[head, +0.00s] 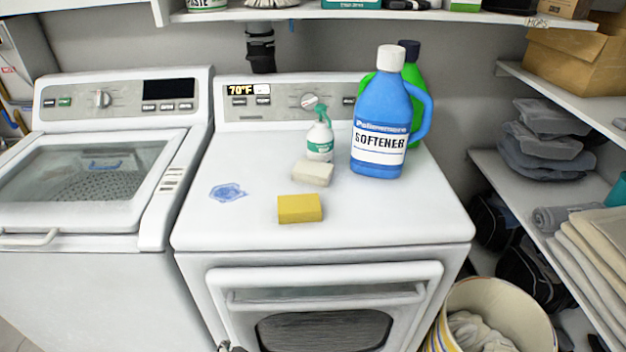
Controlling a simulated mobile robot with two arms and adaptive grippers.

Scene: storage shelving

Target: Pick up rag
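A small cream-white block-shaped item (313,172), which may be the folded rag, lies on top of the dryer (235,225). I cannot tell for sure that it is cloth. It lies in front of a white spray bottle with a green head (320,138). A yellow sponge-like block (300,208) lies nearer the dryer's front edge. A small dark piece shows at the bottom edge of the head view, left of centre; it may be the tip of my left gripper, but its state does not show. My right gripper is not clearly in view.
A blue stain (228,192) marks the dryer's left side. A washer (100,185) stands left. Shelves and a laundry basket (535,310) are on the right.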

